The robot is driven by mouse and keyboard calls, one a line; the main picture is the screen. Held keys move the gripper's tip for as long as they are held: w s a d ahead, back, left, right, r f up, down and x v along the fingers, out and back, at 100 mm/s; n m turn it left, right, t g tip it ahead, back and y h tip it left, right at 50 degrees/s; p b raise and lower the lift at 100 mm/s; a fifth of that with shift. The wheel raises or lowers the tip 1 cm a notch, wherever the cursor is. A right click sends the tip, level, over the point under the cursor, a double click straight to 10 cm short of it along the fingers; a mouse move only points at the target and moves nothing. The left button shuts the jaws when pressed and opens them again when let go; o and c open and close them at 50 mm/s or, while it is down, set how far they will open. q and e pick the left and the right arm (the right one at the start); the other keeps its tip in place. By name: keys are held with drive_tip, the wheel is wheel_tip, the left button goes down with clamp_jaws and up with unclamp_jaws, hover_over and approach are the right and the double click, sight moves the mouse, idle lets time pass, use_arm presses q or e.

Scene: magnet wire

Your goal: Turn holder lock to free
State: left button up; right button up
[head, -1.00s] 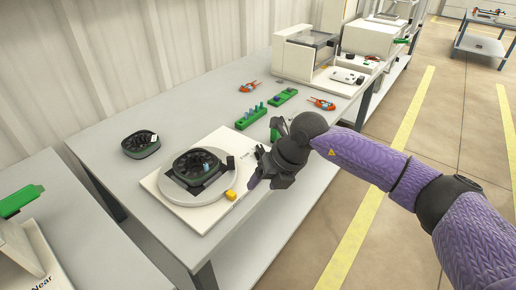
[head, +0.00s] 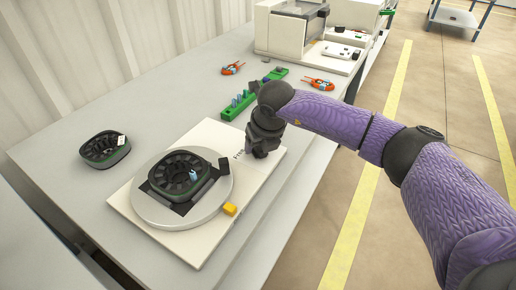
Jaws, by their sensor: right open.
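The holder is a cream base plate (head: 128,207) with a round grey turntable (head: 150,211). A dark ring-shaped coil part (head: 180,172) with inner teeth sits on the turntable. I cannot tell which is the lock. My right gripper (head: 260,154) is open and points down over the plate's far right corner, apart from both blocks. Its fingers are small and dark here. My left gripper is out of view.
A second dark ring part (head: 105,149) lies on the table to the left. A white machine (head: 290,28) stands at the back.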

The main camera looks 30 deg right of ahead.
drive_tip(key=c, duration=0.5)
clamp_jaws()
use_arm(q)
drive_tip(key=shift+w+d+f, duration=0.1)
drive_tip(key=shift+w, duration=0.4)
